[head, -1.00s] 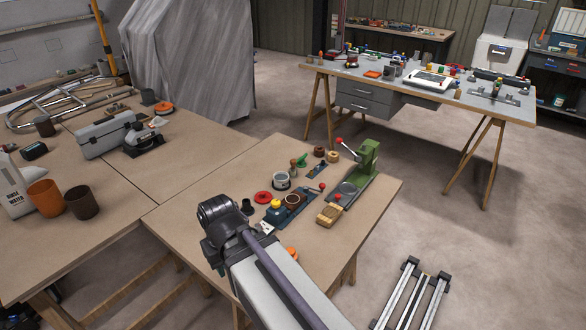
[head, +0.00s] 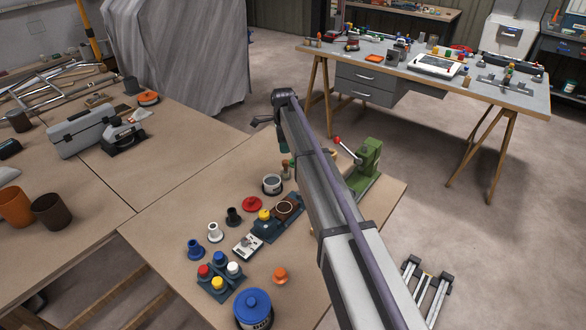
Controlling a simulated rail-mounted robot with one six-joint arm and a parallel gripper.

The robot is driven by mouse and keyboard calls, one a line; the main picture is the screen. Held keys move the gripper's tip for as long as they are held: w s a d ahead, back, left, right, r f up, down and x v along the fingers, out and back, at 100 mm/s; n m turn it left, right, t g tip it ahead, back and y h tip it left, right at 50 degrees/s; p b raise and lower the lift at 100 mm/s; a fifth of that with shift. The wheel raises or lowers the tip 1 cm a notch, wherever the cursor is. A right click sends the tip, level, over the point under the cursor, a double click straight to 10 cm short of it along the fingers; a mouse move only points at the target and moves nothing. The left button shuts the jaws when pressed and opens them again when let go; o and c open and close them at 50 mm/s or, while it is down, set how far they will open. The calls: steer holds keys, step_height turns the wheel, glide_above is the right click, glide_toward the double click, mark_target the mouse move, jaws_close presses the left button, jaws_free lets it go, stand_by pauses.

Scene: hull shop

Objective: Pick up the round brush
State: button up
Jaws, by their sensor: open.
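I cannot pick out the round brush for certain in the head view. A small upright brown and green piece (head: 285,170) stands beside my arm, too small to identify, and may be partly covered. My gripper (head: 262,121) shows only as a small dark part at the far end of my arm, above the back of the near bench (head: 165,215). It is open, with no object visible in it. My arm crosses the right part of the bench and hides several things behind it.
A green lever press (head: 367,165) stands right of my arm. A white-and-black round tin (head: 272,184), red disc (head: 252,204), blue-lidded pot (head: 253,308) and a block with coloured knobs (head: 219,278) stand left of it. The bench's left part is clear.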

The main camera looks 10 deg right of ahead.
mark_target(286, 161)
step_height(286, 161, down, 11)
steer(key=b, duration=1)
steer(key=shift+d, duration=0.15)
steer(key=shift+r, duration=0.3)
steer(key=shift+c, duration=0.2)
steer(key=c, duration=0.6)
steer(key=shift+c, duration=0.2)
step_height(286, 161, up, 10)
steer(key=p, duration=1)
steer(key=shift+r+p, duration=0.15)
steer(key=shift+p, duration=0.2)
